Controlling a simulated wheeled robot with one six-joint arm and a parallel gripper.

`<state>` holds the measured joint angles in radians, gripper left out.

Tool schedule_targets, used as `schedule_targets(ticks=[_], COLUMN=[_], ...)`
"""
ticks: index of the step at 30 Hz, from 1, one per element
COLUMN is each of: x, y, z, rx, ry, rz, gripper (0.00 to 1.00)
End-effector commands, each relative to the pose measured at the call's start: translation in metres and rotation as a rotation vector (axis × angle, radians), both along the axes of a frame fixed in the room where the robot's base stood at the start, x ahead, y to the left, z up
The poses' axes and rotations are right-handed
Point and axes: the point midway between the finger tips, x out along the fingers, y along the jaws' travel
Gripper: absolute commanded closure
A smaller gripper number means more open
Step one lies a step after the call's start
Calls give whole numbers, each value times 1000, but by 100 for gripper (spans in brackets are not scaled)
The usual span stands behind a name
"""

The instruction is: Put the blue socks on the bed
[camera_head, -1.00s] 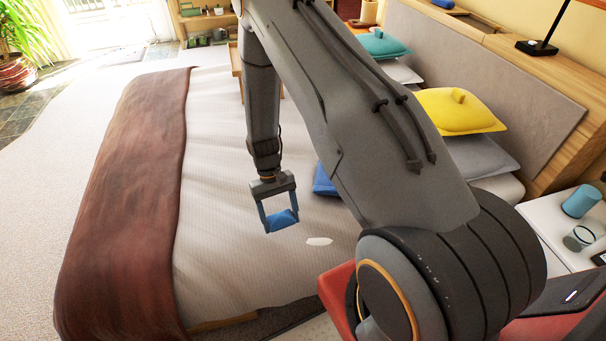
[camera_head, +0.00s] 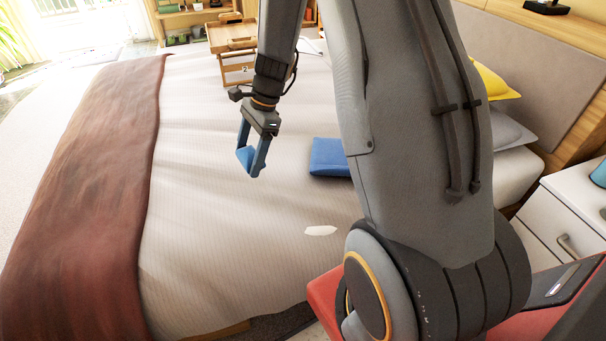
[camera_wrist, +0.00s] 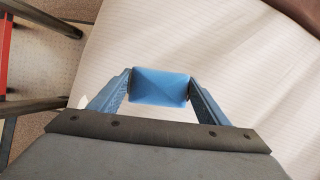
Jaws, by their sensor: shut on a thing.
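My gripper (camera_head: 252,161) is shut on the blue socks (camera_head: 244,157), a small blue bundle between its two fingers. In the wrist view the blue socks (camera_wrist: 160,86) sit between the fingertips, with the pale bed cover behind them. The bed (camera_head: 210,230) has a white ribbed cover and a dark red throw (camera_head: 80,180) across its left end. My gripper hangs over the middle of the white cover. I cannot tell how high the socks are above it.
A blue folded item (camera_head: 329,157) lies on the bed right of my gripper. A small white object (camera_head: 321,231) lies nearer the front. A wooden tray table (camera_head: 232,38) stands at the far side. Yellow (camera_head: 496,84) and grey pillows (camera_head: 508,130) are at the right. The cover's left half is clear.

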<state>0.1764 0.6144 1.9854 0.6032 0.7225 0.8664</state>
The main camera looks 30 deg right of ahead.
Motion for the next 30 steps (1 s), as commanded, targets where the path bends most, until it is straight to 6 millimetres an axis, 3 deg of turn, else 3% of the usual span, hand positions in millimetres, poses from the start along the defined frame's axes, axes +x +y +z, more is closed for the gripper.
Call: schedule_targets(ticks=[4, 10, 18, 26, 30], x=[11, 14, 14, 14, 13], y=[-1, -1, -1, -1, -1], z=[4, 3, -42, -62, -82], rx=[-1, 0, 0, -1, 0], ry=[-3, 1, 4, 2, 3], rz=[-145, -229, -234, -232, -232], gripper=[52, 52, 52, 52, 52])
